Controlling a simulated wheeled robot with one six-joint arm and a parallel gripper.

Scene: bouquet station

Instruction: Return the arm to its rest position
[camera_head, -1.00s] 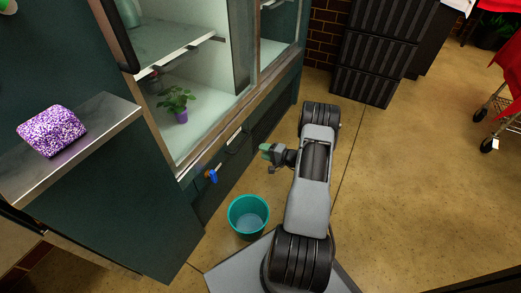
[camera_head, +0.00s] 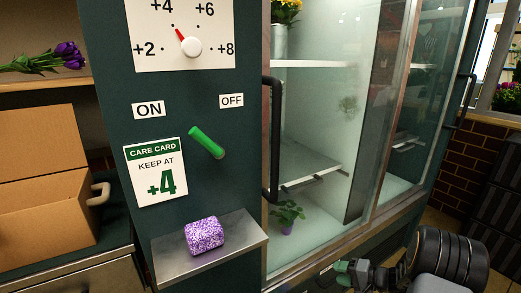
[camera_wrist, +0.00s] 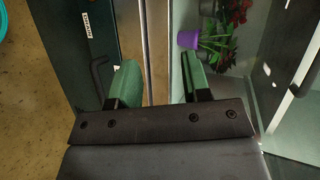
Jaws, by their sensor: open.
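My gripper (camera_head: 345,268) is low at the right of the head view, in front of the lower part of the glass-fronted cooler (camera_head: 330,190). My grey and black arm (camera_head: 445,262) is folded behind it at the lower right corner. In the wrist view my gripper (camera_wrist: 158,85) shows two green-padded fingers standing apart with nothing between them. The cooler's metal frame edge (camera_wrist: 155,40) passes behind the gap, and a potted plant in a purple pot (camera_wrist: 190,40) stands beyond the right finger.
The cooler's dark side carries a dial (camera_head: 192,46), a green lever (camera_head: 206,142) and a care card (camera_head: 156,172). A purple speckled block (camera_head: 204,234) sits on a metal shelf (camera_head: 170,273). Black crates (camera_head: 500,190) stand at the right. A teal rim (camera_wrist: 2,20) shows at the wrist view's left edge.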

